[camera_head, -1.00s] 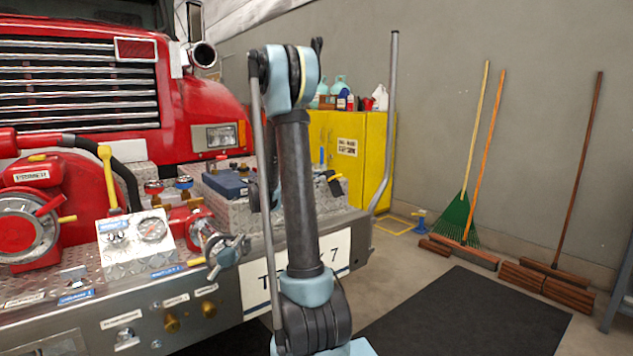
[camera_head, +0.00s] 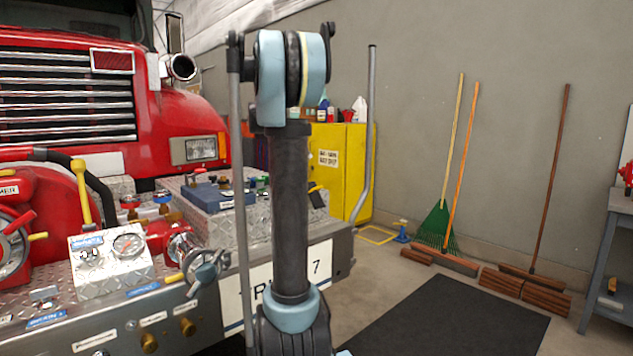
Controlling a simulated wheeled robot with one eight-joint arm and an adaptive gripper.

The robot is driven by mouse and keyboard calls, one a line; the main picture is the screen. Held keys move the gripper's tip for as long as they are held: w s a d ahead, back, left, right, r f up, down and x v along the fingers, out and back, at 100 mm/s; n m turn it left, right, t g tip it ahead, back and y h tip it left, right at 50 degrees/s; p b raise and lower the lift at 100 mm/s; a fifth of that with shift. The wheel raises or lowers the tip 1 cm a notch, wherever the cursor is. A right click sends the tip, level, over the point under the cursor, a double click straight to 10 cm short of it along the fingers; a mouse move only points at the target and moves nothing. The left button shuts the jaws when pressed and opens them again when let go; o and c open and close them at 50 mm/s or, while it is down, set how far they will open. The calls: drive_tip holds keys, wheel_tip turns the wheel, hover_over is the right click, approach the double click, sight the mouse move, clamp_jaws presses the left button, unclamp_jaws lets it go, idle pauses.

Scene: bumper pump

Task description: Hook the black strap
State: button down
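I cannot make out the black strap for certain. A small dark piece with a yellow part (camera_head: 317,188) shows just right of my arm, at the far end of the bumper deck; it is too small to tell what it is. My arm stands upright in the middle of the view and hides part of the deck and bumper behind it. My gripper is not in view.
The red fire truck (camera_head: 190,112) has a steel bumper (camera_head: 338,250) with a gauge panel (camera_head: 95,258) and a capped outlet (camera_head: 195,262). A grey table (camera_head: 612,235) is at right; the black mat (camera_head: 450,315) is clear.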

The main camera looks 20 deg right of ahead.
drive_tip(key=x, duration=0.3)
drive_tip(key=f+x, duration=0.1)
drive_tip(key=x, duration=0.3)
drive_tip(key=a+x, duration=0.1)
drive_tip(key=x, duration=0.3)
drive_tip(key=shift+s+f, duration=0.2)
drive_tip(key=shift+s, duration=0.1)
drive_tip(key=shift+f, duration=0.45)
